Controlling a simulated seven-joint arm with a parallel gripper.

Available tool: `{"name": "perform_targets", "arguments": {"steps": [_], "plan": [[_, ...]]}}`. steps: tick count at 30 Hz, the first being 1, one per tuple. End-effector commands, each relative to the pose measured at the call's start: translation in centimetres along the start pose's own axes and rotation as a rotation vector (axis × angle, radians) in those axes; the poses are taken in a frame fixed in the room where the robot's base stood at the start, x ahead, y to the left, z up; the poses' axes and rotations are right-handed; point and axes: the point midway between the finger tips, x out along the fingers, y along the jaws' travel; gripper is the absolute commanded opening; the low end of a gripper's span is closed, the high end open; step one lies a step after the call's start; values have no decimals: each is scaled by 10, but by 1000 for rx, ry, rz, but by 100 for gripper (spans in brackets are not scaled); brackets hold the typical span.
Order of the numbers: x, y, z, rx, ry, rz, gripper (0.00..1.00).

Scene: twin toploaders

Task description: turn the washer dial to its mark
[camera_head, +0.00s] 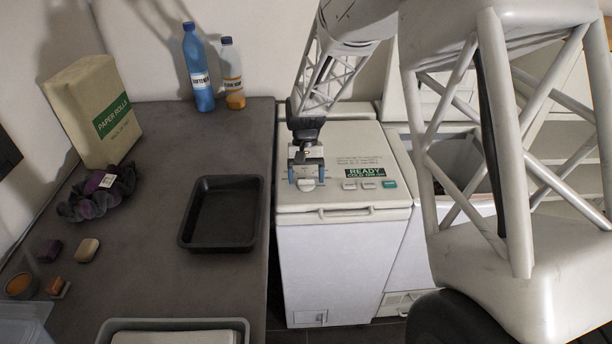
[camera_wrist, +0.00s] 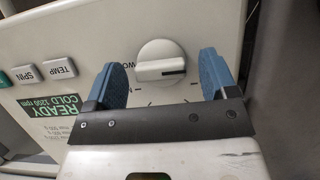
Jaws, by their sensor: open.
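The washer (camera_head: 340,245) is a white top-loader with a panel on its top. In the head view the dial (camera_head: 306,184) shows just below my gripper (camera_head: 306,173). In the wrist view my gripper (camera_wrist: 163,80) is open, with one blue finger on each side of the dial and visible gaps between. I cannot tell how far the fingertips are above the panel.
Buttons marked TEMP (camera_wrist: 60,68) and SPIN, and a green READY label (camera_head: 365,173), lie beside the dial. A dark counter left of the washer holds a black tray (camera_head: 254,212), bottles (camera_head: 198,70) and a paper-rolls pack (camera_head: 92,110). A second machine with an open top stands to the right.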

Motion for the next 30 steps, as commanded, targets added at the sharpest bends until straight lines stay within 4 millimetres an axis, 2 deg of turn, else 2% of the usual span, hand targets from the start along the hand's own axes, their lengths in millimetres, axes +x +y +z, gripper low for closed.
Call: {"name": "perform_targets", "arguments": {"steps": [8,24,30], "plan": [[-8,0,0,0,2,0,79],[-68,0,0,0,2,0,79],[-78,0,0,0,0,0,79]]}}
